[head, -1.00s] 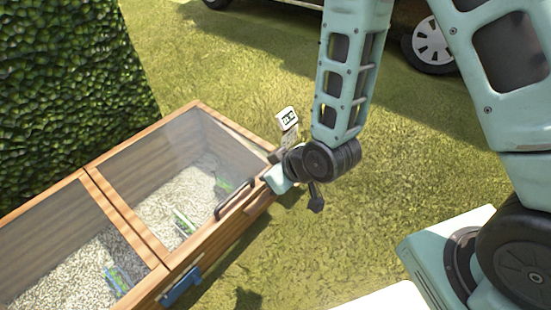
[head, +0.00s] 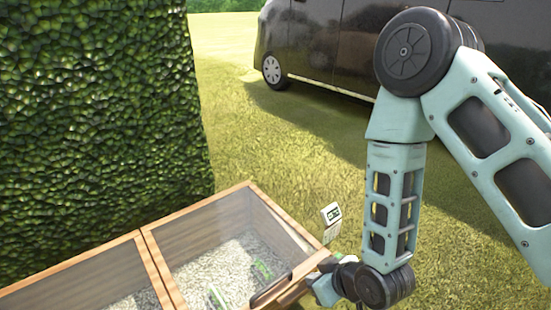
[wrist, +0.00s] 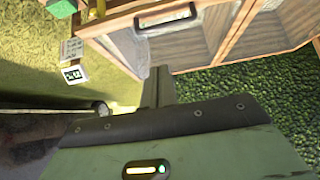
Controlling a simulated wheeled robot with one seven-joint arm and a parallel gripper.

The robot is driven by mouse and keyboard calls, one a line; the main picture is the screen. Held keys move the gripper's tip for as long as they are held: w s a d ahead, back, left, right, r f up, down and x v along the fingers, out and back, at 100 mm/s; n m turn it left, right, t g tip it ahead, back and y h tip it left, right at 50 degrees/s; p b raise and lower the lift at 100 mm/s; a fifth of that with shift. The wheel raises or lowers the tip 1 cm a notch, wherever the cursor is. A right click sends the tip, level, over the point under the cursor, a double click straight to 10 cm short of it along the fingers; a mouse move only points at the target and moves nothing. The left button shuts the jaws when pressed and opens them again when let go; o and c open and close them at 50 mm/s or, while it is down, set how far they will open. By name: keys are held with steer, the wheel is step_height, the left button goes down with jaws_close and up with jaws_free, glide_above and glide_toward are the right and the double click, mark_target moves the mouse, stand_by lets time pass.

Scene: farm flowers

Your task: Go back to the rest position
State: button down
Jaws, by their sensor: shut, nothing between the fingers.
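My gripper (head: 322,290) is at the lower middle of the head view, beside the front right corner of a wooden planter box (head: 162,270) with clear lids. In the wrist view my gripper (wrist: 158,78) shows as shut dark fingers with nothing between them. They point toward the box, whose dark handle (wrist: 168,18) lies above them there. From these views I cannot tell the exact gap to the box. My arm rises from the gripper to the upper right of the head view, bent at the elbow.
A small white display tag (head: 331,213) stands by the box corner. A tall green hedge (head: 95,130) fills the left. A dark van (head: 330,45) is parked behind on the grass. Open grass (head: 270,150) lies between box and van.

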steer(key=s+a+r+g+h, duration=0.15)
steer(key=s+r+g, duration=0.3)
steer(key=r, duration=0.65)
steer(key=s+d+r+n+g+h, duration=0.1)
steer(key=s+d+r+g+h, duration=0.15)
steer(key=s+r, duration=0.95)
step_height(320, 180, up, 26)
steer(key=p, duration=2.6)
steer(key=shift+d, duration=0.35)
steer(key=shift+a, duration=0.1)
